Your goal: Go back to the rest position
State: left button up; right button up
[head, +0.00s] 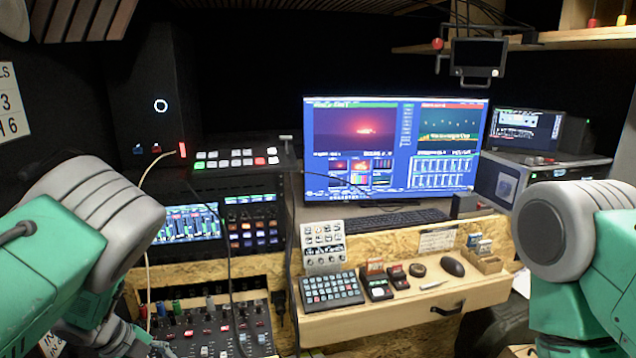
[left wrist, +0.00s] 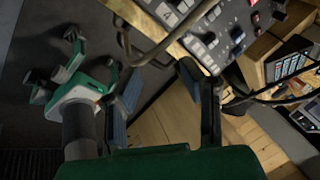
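My left gripper (left wrist: 157,72) is in the left wrist view, with its two dark fingers spread well apart. Nothing sits between its fingers; wooden floor and a dark cable show beyond them. My right gripper (left wrist: 56,70), green with dark fingers, shows at the left of the same view, its fingers spread and empty over dark floor. In the head view my green and grey arms come in low at both sides. The right gripper is out of that view, and the left one is not clear there.
A wooden desk (head: 400,325) holds a keypad (head: 331,290), small cartridges and a mouse (head: 453,267). A mixer (head: 210,330) stands at lower left, with hanging cables near it. A large monitor (head: 395,150) stands behind. The mixer (left wrist: 215,30) is above my left fingers in the wrist view.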

pick_arm(q)
jog(key=s+d+f+n+t+y+b, duration=0.15)
jog(key=s+f+n+b, duration=0.45)
jog(key=s+f+n, duration=0.8)
jog(key=s+d+f+n+g+y+b, duration=0.1)
jog(key=s+n+g+b, duration=0.1)
jog(key=s, duration=0.7)
jog(key=s+d+f+n+g+y+b, duration=0.1)
jog(key=s+n, duration=0.4)
jog(key=s, duration=0.5)
jog(key=shift+s+d+f+g+y+b, duration=0.25)
jog(key=shift+d+f+g+y+b, duration=0.15)
jog(key=shift+d+f, duration=0.3)
jog(key=shift+w, duration=0.15)
